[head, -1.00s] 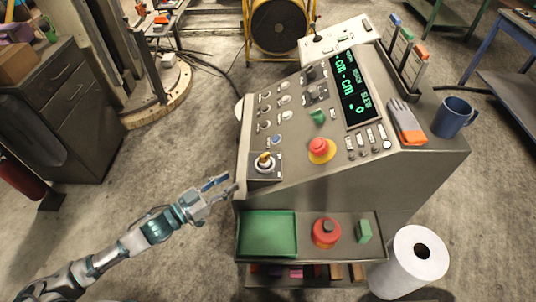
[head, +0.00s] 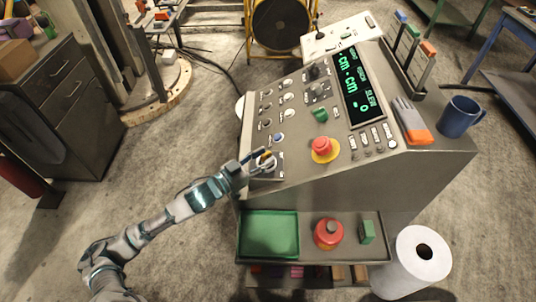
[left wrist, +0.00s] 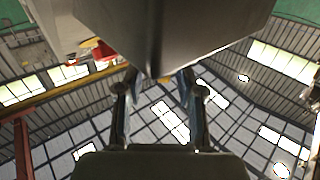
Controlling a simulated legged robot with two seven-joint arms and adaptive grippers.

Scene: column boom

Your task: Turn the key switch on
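The key switch (head: 267,161) is at the lower left corner of the grey console's sloped panel, with a dark plate and a pale round collar. My left gripper (head: 255,163) reaches it from the left, its fingertips at the switch and partly hiding it. Contact cannot be told. In the left wrist view my left gripper (left wrist: 158,85) has its two fingers spread apart below the console's dark underside (left wrist: 155,30). My right gripper is not in view.
A red emergency button (head: 322,146) and a green knob (head: 320,115) sit right of the switch. A lower shelf holds a green tray (head: 269,233) and a red round object (head: 328,233).

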